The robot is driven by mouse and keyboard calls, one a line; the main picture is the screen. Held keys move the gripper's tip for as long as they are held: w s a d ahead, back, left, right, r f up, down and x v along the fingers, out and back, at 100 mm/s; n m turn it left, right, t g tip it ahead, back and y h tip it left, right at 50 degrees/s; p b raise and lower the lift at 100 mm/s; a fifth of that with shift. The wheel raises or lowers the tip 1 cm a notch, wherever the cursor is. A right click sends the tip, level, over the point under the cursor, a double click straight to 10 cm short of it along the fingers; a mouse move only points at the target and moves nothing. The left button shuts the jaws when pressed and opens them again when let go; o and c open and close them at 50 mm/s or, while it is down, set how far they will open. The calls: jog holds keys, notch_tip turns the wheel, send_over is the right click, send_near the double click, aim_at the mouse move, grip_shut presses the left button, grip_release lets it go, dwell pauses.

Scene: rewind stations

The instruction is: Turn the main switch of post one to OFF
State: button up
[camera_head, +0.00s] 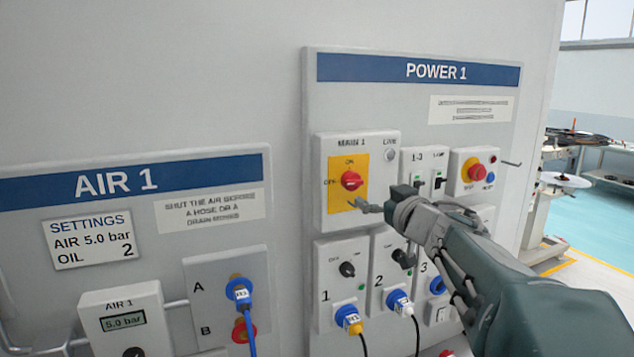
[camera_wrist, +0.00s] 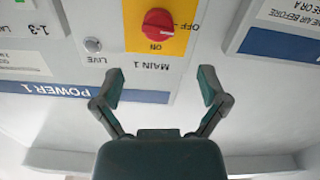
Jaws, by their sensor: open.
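The main switch of post one is a red rotary knob (camera_head: 351,181) on a yellow plate, with ON above it and OFF to its left. It sits under the MAIN 1 label on the POWER 1 panel (camera_head: 414,69). My gripper (camera_head: 384,232) is open and empty, below and right of the knob in the head view. In the wrist view its fingers (camera_wrist: 160,76) are spread wide.
The LIVE lamp (camera_head: 391,154) is right of the switch. An emergency stop (camera_head: 474,172) is farther right. Below are small rotary switches and blue sockets (camera_head: 348,316) with plugged cables. The AIR 1 panel (camera_head: 130,180) is at left. Open floor (camera_head: 590,290) lies at right.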

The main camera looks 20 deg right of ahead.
aim_at(354, 183)
jog(key=w, duration=0.9)
jog(key=shift+w+a, duration=0.25)
jog(key=shift+a, duration=0.05)
jog(key=shift+w+d, duration=0.15)
jog(key=shift+w, duration=0.05)
jog(key=shift+d, duration=0.1)
jog(key=c, duration=1.1)
